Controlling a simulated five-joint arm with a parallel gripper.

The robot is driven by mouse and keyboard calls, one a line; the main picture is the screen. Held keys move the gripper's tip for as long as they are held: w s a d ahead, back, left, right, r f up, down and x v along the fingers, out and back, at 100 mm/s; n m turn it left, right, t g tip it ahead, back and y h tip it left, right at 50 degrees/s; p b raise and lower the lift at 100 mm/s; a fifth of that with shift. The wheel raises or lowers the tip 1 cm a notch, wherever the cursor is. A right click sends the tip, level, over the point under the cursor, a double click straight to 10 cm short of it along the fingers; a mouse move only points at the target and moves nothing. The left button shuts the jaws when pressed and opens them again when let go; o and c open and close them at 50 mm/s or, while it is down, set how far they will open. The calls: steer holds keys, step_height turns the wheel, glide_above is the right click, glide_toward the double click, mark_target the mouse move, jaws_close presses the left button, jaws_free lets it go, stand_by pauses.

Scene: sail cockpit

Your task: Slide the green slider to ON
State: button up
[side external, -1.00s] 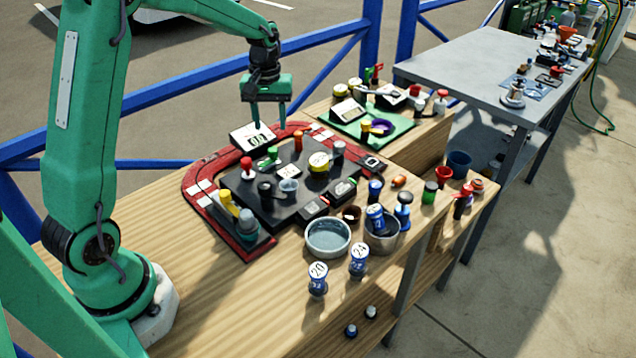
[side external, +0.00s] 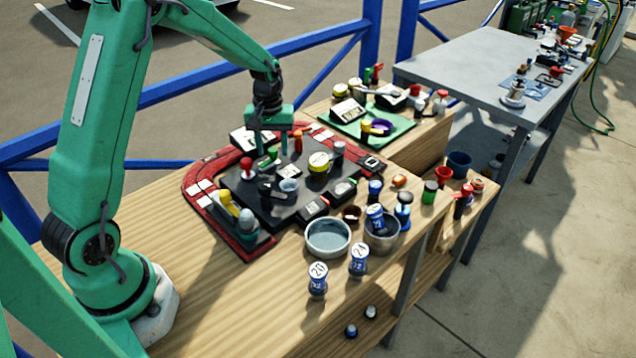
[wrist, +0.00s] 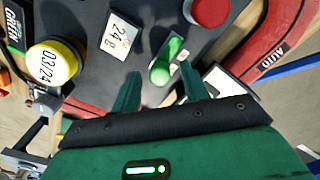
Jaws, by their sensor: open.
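The green slider (wrist: 162,68) shows in the wrist view as a rounded green knob on the dark panel (wrist: 90,88). In the side external view it is small and largely covered by my gripper (side external: 271,152). My gripper is open and low over the far left part of the panel. In the wrist view its two green fingers (wrist: 160,80) lie on either side of the slider, apart from each other. I cannot tell whether either finger touches it. No ON mark is legible.
A red knob (side external: 246,164) stands close to the left of my gripper. A white display box (side external: 243,137) sits behind.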

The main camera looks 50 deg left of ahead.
mark_target(264, 164)
jaws_close()
steer(key=shift+s, duration=1.5)
jaws_free()
steer(key=shift+r, duration=0.1)
step_height(264, 164, up, 8)
